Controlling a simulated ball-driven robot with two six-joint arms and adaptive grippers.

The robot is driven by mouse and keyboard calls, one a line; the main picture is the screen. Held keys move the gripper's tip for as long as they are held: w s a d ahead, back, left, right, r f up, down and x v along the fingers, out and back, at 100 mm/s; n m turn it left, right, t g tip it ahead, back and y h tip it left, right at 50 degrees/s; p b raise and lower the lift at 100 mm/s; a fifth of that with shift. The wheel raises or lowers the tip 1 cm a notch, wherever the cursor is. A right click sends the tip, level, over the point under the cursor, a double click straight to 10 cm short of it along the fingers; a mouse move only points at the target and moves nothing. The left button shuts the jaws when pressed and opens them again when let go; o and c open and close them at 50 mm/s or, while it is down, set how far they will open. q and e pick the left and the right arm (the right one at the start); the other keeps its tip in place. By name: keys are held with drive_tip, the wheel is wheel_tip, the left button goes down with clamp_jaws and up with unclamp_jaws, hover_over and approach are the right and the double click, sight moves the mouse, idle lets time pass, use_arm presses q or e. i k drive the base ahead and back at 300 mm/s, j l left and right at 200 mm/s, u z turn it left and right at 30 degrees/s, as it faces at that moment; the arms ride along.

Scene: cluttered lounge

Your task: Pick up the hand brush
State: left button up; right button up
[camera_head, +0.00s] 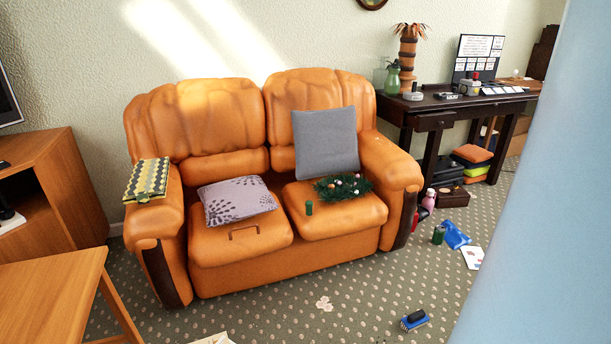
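A small blue object with a black top (415,320) lies on the carpet near the bottom edge, right of centre. It looks like the hand brush, with a blue base and a dark handle, but it is too small to make out bristles. It lies apart from other things on open floor. Neither of my grippers shows in the head view.
An orange sofa (240,274) stands behind the brush. A wooden table (50,300) is at lower left. A dark desk (445,103) stands at back right. A blue bag (455,235) and cards (472,258) lie on the floor. A pale blue surface blocks the right edge.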

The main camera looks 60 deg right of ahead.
sight(416, 320)
drive_tip(key=z, duration=2.85)
drive_tip(key=i+j, duration=0.1)
drive_tip(key=i+z, duration=0.05)
